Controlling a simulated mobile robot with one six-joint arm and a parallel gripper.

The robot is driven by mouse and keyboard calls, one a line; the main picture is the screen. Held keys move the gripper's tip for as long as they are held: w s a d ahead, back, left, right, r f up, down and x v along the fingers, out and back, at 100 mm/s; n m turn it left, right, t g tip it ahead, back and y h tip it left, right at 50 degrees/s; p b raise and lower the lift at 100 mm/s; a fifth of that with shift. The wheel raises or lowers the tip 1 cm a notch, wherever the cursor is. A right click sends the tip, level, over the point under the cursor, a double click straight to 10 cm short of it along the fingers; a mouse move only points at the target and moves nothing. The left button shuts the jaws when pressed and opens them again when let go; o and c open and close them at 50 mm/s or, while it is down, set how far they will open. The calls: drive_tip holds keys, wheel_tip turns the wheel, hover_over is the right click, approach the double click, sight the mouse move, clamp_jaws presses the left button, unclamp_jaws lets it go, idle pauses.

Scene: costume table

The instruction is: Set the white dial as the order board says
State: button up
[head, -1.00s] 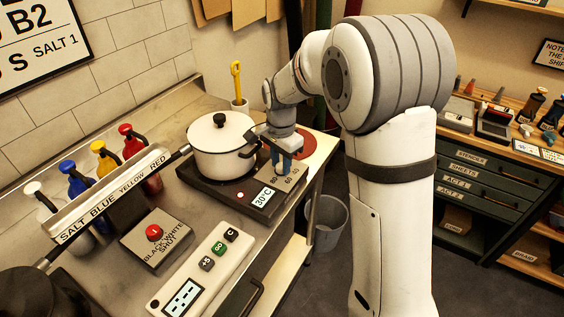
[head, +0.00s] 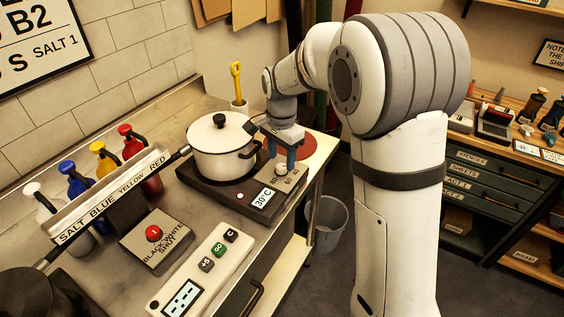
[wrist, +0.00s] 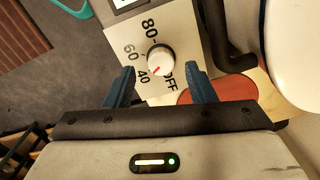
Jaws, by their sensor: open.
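The white dial (wrist: 160,60) sits on the hotplate's front panel among the marks 80, 60, 40 and OFF. Its red pointer mark points to the lower left in the wrist view, between 40 and OFF. In the head view the dial (head: 281,169) is just below my gripper (head: 281,158). My gripper (wrist: 160,82) is open, with one blue finger on each side and the dial just beyond the tips, not held. The hotplate display (head: 263,199) reads 30°C. The order board (head: 45,42) is cut off; only "B2", "S" and "SALT 1" show.
A white lidded pot (head: 218,150) stands on the hotplate close to my gripper, its black handle beside the dial. A red round pad (head: 305,147) lies behind. A keypad (head: 200,268), a red-button box (head: 155,240) and several bottles stand on the counter to the left.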

sight(283, 167)
drive_tip(key=shift+r, duration=2.6)
drive_tip(key=shift+s+d+r, duration=0.15)
drive_tip(key=shift+s+d, duration=0.05)
drive_tip(key=s+d+n+t, duration=0.1)
drive_tip(key=s+d+n, duration=0.3)
drive_tip(key=s, duration=0.7)
drive_tip(key=s+d+n+t, duration=0.1)
drive_tip(key=s+d+n, duration=0.4)
drive_tip(key=s, duration=0.7)
drive_tip(key=d, duration=0.2)
drive_tip(key=shift+s+d+r+n+t, duration=0.2)
drive_tip(key=shift+d+n+t, duration=0.1)
drive_tip(key=shift+d+t, duration=0.1)
drive_tip(key=shift+s+d+f, duration=0.1)
drive_tip(key=shift+s, duration=0.1)
drive_tip(key=shift+c, duration=1.5)
